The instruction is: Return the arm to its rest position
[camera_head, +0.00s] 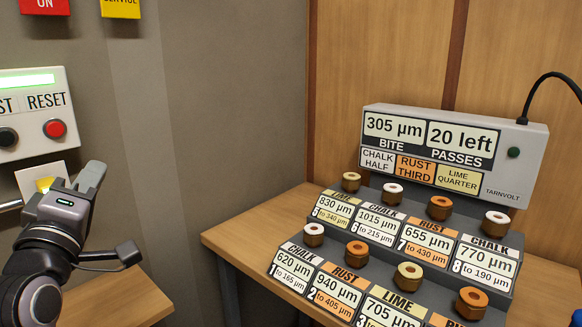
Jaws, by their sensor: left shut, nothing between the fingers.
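My left arm comes in from the lower left. Its gripper (91,176) is shut with nothing in it, pointing up and away toward the grey wall. It appears just in front of and to the right of a pale plate with a yellow button (44,184), which it partly overlaps in the picture; I cannot tell whether they touch. My right gripper is not in view.
A white control box (30,100) with a red RESET button (54,128) is on the left wall. A wooden table (240,232) at right holds a tiered rack of labelled nuts and a TARNVOLT display (530,150) reading 305 µm, 20 left. Another wooden surface (125,300) lies below my gripper.

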